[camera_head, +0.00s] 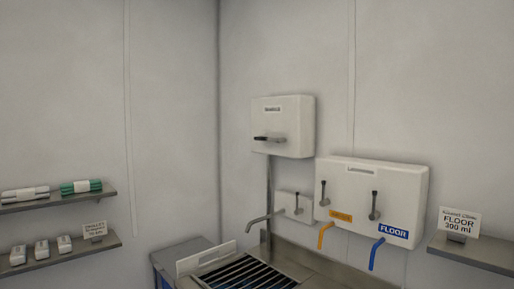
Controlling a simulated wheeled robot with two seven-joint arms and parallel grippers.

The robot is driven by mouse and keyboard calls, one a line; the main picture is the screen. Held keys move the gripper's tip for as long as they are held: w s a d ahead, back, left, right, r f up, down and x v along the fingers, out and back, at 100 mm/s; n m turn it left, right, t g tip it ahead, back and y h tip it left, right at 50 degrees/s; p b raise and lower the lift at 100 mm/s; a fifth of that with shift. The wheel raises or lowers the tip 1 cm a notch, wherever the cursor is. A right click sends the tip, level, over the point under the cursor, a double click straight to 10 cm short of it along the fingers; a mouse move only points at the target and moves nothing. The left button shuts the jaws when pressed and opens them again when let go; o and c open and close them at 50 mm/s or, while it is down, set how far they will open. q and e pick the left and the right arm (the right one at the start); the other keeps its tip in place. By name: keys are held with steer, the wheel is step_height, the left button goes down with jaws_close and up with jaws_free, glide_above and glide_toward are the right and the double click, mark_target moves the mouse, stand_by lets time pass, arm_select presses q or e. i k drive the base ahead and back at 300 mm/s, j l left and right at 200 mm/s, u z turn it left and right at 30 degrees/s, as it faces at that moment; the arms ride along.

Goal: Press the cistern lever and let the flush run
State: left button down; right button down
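A white cistern box (297,115) with a small dark label is mounted high on the right wall, near the room corner. Its lever (270,139) sticks out from the front and lies about level, with a dark tip at its left end. A grey pipe (269,190) runs down from under the box towards the sink. I cannot see any water running. Neither of my grippers shows in this view.
A grated metal sink (250,272) stands below. A small white tap box (294,206) and a wider dispenser (357,183) with levers, an orange spout and a blue spout (376,254) hang right of the pipe. Shelves (70,257) are at left and right (480,252).

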mark_target(281, 140)
steer(key=z, duration=0.35)
steer(key=i+j+z, duration=0.15)
steer(key=j+z, duration=0.2)
steer(key=i+j+z, duration=0.15)
steer(key=j+z, duration=0.2)
steer(key=i+j+z, duration=0.1)
steer(key=j+z, duration=0.2)
steer(key=i+j+z, duration=0.15)
steer(key=j, duration=1.05)
steer(key=j+z, duration=0.1)
steer(key=j, duration=1.1)
steer(key=i, duration=0.05)
